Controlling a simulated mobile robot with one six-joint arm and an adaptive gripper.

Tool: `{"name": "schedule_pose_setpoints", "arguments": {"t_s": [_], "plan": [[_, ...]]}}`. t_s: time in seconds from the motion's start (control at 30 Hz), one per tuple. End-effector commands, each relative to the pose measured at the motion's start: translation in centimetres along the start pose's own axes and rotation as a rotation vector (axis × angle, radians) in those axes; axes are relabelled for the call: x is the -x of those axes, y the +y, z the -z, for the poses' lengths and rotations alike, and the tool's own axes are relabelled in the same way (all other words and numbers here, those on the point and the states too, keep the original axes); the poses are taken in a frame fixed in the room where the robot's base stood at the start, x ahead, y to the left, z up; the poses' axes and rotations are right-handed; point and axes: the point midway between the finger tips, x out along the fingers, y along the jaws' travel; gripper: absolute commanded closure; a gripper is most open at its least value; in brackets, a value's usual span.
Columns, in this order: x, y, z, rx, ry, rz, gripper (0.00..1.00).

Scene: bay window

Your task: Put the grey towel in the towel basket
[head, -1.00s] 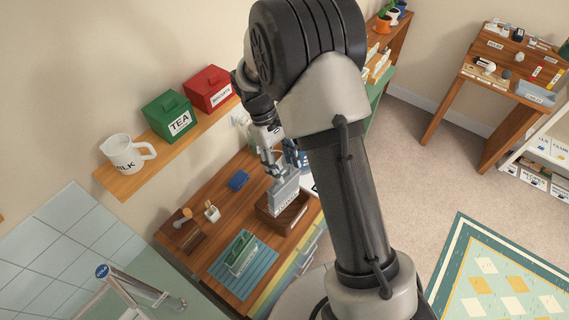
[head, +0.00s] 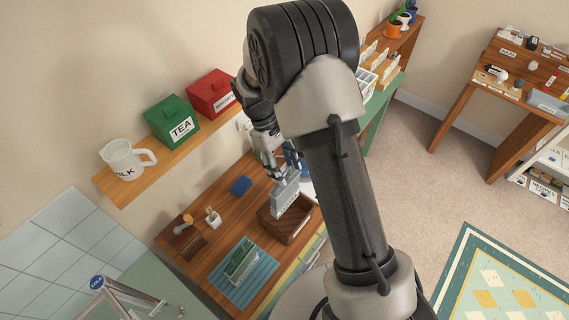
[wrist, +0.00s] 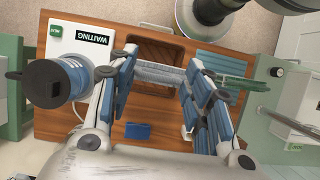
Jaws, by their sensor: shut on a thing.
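The grey towel (head: 287,196) is a folded pale grey block. My gripper (head: 278,178) is shut on its upper part. The towel basket (head: 298,229) is a brown open box on the wooden counter. In the head view the towel's lower end overlaps the basket opening; I cannot tell whether it is inside or just above. In the wrist view the towel (wrist: 158,74) spans between the fingers of my gripper (wrist: 160,68), with the brown basket (wrist: 150,48) just beyond it. My arm hides part of the counter to the right.
A blue sponge-like block (head: 241,185), a small white holder (head: 213,218) and a brown stand (head: 185,240) are behind. A shelf (head: 165,172) with a jug and canisters hangs above. A WAITING board (wrist: 82,48) is beside the basket.

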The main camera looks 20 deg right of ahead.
Motion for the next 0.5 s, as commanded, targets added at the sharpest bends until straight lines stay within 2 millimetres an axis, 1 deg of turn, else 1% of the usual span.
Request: {"name": "schedule_pose_setpoints", "arguments": {"t_s": [0.03,0.5], "plan": [[-1.1,0.0,0.4,0.0,-0.001,0.0,0.94],[-7.5,0.0,3.1,0.0,0.0,0.0,0.94]]}}
